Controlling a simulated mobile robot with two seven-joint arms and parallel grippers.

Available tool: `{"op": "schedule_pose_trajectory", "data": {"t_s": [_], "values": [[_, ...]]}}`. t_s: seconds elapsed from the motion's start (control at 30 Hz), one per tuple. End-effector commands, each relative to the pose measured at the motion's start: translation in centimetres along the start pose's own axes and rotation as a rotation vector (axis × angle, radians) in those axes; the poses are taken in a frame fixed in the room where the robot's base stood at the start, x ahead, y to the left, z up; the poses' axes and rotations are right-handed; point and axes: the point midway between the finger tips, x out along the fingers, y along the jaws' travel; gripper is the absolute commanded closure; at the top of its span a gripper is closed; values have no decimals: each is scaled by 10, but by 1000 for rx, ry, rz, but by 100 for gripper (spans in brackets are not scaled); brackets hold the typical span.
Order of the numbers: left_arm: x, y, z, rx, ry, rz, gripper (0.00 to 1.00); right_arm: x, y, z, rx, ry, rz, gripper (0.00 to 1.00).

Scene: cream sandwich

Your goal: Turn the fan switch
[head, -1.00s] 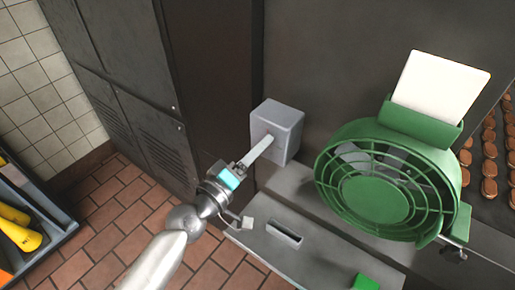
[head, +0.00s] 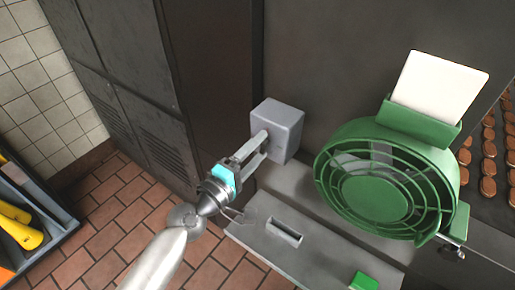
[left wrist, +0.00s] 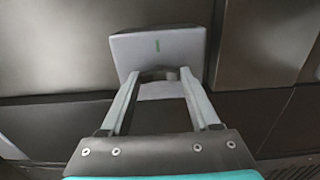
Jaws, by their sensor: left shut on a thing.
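The switch is a grey box (head: 279,122) on the dark panel left of the green fan (head: 376,190). In the left wrist view, the box (left wrist: 160,52) has a short green mark on its face. My left gripper (head: 264,143) reaches up to the box from the lower left, with its two long fingers at the lower front of the box. In the left wrist view, the fingertips (left wrist: 161,76) are on either side of a small grey knob (left wrist: 171,75), shut on it. The knob is mostly hidden by the fingers. My right gripper is in neither view.
A grey ledge with a slot (head: 284,232) and a green button (head: 364,281) lies below the switch. A white board (head: 439,86) stands above the fan. Rows of brown biscuits (head: 488,165) are at the right. A tool cart (head: 35,235) stands at the left.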

Motion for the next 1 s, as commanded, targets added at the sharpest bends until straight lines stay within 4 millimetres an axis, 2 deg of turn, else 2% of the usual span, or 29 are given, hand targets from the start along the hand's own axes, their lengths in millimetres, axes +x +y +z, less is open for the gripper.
{"op": "schedule_pose_trajectory", "data": {"t_s": [0.27, 0.3, 0.57, 0.87, 1.0], "values": [[0, -1, 0, -8, -1, -1, 93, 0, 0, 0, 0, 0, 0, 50], [0, -1, 0, -8, -1, -1, 36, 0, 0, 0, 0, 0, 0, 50], [0, 0, 0, -5, 0, 0, 7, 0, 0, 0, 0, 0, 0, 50], [-2, 0, 0, -3, 0, 0, 7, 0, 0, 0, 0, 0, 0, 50], [-15, -2, 0, -3, 1, -2, 7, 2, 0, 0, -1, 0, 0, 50]]}}
